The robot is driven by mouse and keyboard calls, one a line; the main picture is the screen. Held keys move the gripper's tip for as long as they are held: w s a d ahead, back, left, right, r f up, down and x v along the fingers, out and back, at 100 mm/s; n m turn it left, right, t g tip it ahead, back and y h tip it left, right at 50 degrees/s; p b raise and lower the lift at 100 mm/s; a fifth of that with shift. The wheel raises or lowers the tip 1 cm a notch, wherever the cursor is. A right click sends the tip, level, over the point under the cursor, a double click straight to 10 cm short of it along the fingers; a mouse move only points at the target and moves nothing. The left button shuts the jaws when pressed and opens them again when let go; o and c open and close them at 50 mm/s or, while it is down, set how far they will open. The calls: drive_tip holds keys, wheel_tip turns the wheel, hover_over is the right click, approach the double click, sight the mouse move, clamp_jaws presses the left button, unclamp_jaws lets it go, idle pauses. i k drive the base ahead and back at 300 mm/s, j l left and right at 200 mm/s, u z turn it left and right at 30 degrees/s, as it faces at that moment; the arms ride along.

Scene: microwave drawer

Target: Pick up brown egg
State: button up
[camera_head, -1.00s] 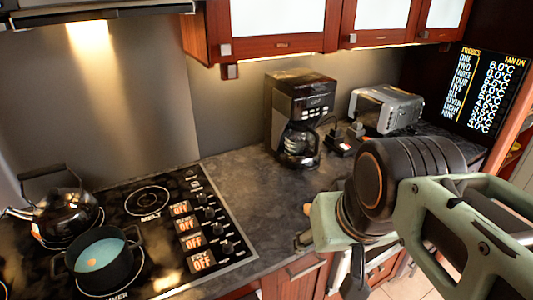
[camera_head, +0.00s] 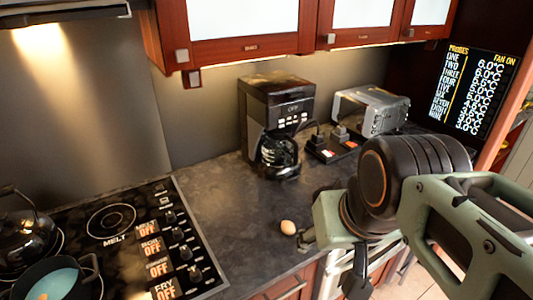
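The brown egg (camera_head: 288,227) lies on the dark countertop near its front edge, to the right of the stove. My gripper (camera_head: 330,262) is at the end of the green and black arm, just right of the egg. One dark finger shows beside the egg and another part hangs lower, in front of the counter edge. The egg looks free of the fingers, though the gap is small. The fingers are partly hidden by the arm's green wrist housing, so how far they are spread is unclear.
A black stove (camera_head: 110,240) with a kettle (camera_head: 25,228) and a pot (camera_head: 55,280) is at left. A coffee maker (camera_head: 275,125), a power strip (camera_head: 332,148) and a toaster (camera_head: 370,110) stand at the back. Cabinets (camera_head: 235,30) hang above. The counter between stove and egg is clear.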

sight(288, 228)
drive_tip(key=i+l+u, duration=0.2)
drive_tip(key=i+l, duration=0.2)
drive_tip(key=l, duration=0.2)
drive_tip(key=i+l+u, duration=0.15)
drive_tip(key=l, duration=0.2)
